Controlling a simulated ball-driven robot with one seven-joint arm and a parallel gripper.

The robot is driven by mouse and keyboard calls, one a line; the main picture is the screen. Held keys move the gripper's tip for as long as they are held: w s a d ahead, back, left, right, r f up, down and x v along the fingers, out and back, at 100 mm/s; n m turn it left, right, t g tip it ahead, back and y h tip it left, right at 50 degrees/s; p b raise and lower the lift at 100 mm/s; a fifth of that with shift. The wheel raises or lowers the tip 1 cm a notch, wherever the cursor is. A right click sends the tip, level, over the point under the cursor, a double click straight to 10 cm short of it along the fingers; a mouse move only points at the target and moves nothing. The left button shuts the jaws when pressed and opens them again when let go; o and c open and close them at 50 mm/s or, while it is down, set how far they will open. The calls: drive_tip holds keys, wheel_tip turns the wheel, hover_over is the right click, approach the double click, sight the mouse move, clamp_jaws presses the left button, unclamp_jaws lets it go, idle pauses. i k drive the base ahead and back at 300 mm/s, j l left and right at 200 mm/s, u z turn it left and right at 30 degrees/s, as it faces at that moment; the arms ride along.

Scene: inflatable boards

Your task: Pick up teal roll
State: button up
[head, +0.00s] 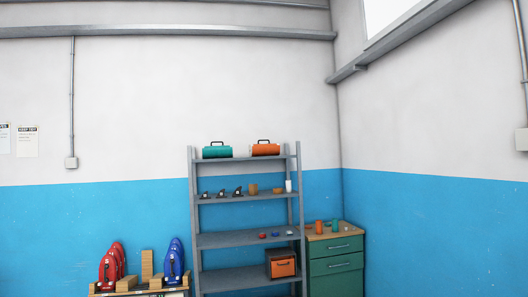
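A teal roll (217,152) with a dark handle on top lies on the top board of a grey shelf unit (246,241) across the room. An orange roll (265,150) of similar shape lies to its right on the same board, with a gap between them. Both rolls show their long sides and nothing covers them. My gripper is not in view.
Lower shelves hold small black fins (221,194), small items and an orange box (281,264). A green cabinet (336,267) with small orange and teal items stands right. Red (111,267) and blue (174,262) objects stand on a rack at left. The floor is out of view.

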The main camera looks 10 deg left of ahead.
sight(211, 152)
drive_tip(key=u, duration=0.9)
drive_tip(key=j+u, duration=0.3)
drive_tip(key=i+j+u, duration=0.15)
drive_tip(key=j+u, duration=0.15)
drive_tip(key=j, duration=0.2)
drive_tip(key=i+j+u, duration=0.15)
drive_tip(key=j+u, duration=0.2)
drive_tip(key=i+j+u, duration=1.2)
drive_tip(key=i+z, duration=0.4)
drive_tip(key=i+j+z, duration=0.35)
drive_tip(key=i+l+z, duration=0.25)
drive_tip(key=i+z, duration=0.65)
drive_tip(key=i+j+z, duration=0.1)
drive_tip(key=i+z, duration=0.5)
drive_tip(key=i, duration=0.95)
drive_tip(key=i+z, duration=0.15)
drive_tip(key=i, duration=0.95)
drive_tip(key=i+l+z, duration=0.1)
drive_tip(key=i+z, duration=0.8)
drive_tip(key=i+j+z, duration=0.3)
drive_tip(key=z, duration=0.15)
drive_tip(key=i, duration=0.15)
